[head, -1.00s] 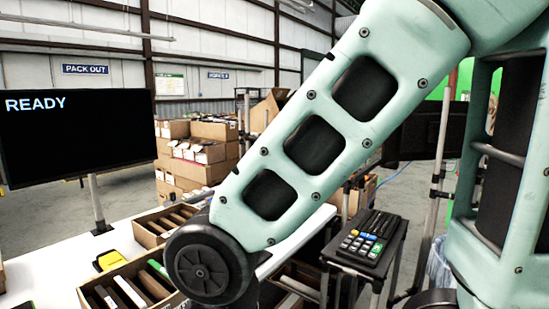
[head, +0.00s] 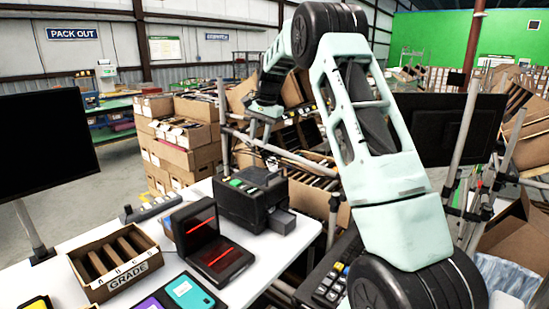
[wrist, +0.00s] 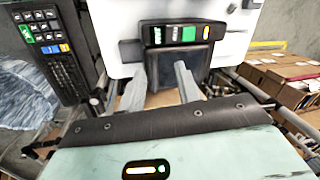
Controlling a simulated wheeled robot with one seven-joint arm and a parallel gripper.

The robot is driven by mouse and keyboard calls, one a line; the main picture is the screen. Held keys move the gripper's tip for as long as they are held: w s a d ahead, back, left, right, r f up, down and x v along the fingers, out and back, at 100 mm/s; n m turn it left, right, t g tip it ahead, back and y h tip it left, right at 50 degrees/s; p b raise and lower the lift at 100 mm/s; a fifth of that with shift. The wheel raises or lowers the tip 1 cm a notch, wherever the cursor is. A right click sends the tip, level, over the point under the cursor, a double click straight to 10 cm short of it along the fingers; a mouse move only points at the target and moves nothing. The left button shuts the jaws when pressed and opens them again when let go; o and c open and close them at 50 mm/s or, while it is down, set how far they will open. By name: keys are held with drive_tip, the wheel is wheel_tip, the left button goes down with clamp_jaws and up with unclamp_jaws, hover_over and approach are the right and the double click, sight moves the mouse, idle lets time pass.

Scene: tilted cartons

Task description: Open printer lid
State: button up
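The printer appears to be the black box (head: 238,212) at the right end of the white table, with a green button and a small grey block at its side. In the wrist view its dark body (wrist: 183,54) lies ahead of my gripper, with green and yellow marks along a front strip. Its lid looks closed. My gripper (wrist: 160,72) has two grey fingers spread apart with nothing between them, pointing at the printer. In the head view my arm arches over and comes down behind the printer; the fingertips are small and hard to make out there.
A keypad (wrist: 52,42) is left in the wrist view. Cartons (head: 185,140) stack behind; metal posts stand near my arm.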

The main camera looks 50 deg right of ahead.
sight(275, 172)
drive_tip(key=s+d+r+m, duration=0.1)
drive_tip(key=s+d+m, duration=0.1)
drive_tip(key=d, duration=0.8)
drive_tip(key=shift+h, duration=0.3)
drive_tip(key=w+f+p, duration=0.1)
drive_tip(key=f+p, duration=0.1)
drive_tip(key=f, duration=0.3)
drive_tip(key=w+f+p, duration=0.1)
drive_tip(key=f+p, duration=0.1)
drive_tip(key=f, duration=0.4)
drive_tip(key=w+f+p, duration=0.1)
drive_tip(key=f+p, duration=0.1)
drive_tip(key=f, duration=0.3)
drive_tip(key=shift+w+a+f, duration=0.2)
drive_tip(key=shift+w+a, duration=0.05)
drive_tip(key=shift+w, duration=0.1)
clamp_jaws()
